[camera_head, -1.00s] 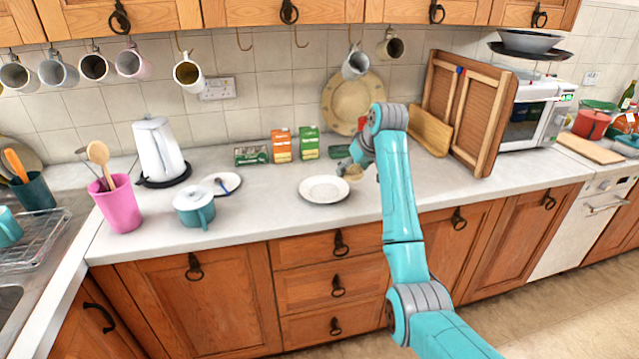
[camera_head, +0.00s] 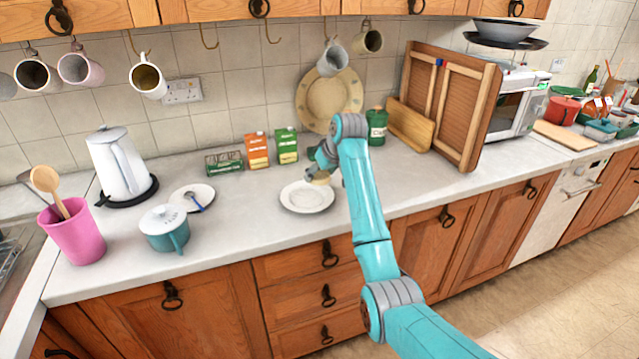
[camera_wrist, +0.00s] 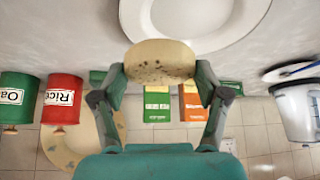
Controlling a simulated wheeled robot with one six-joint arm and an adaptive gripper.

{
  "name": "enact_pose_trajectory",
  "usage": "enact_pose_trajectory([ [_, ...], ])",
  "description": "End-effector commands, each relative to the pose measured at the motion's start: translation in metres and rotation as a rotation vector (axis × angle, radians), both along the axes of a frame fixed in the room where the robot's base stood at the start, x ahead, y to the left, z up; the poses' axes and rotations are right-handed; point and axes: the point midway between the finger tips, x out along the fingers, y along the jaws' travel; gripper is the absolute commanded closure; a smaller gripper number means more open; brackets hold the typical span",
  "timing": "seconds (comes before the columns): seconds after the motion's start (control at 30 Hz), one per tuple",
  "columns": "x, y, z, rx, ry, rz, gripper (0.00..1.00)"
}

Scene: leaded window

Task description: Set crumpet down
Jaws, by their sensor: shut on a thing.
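The crumpet (camera_wrist: 160,62) is a pale round disc with dark specks on its side. My gripper (camera_wrist: 160,75) is shut on it, a finger at each side, in the wrist view. In the head view the crumpet (camera_head: 320,178) shows small at the gripper (camera_head: 318,168), by the right rim of a white plate (camera_head: 306,197). The plate lies empty on the counter and shows at the top of the wrist view (camera_wrist: 195,45). In the wrist view the crumpet overlaps the plate's rim; I cannot tell whether they touch.
A teal lidded pot (camera_head: 164,229), a small saucer with a blue-handled utensil (camera_head: 192,197) and a white kettle (camera_head: 118,165) stand left. Orange and green boxes (camera_head: 257,150) stand behind the plate. A green canister (camera_head: 377,127) and wooden boards (camera_head: 450,105) stand right.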

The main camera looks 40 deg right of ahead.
Motion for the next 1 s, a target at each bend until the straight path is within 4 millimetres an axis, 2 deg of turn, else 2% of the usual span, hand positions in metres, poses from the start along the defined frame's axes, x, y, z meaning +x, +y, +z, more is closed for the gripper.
enact_pose_trajectory([
  [0.3, 0.0, 0.0, -0.034, 0.0, -0.001, 0.0, 0.6],
  [0.93, 0.0, 0.0, -0.045, 0.0, 0.0, 0.0, 0.6],
  [0.97, 0.0, 0.0, -0.045, -0.001, 0.0, 0.001, 0.24],
  [1.0, 0.0, 0.0, -0.045, -0.001, -0.001, 0.001, 0.14],
])
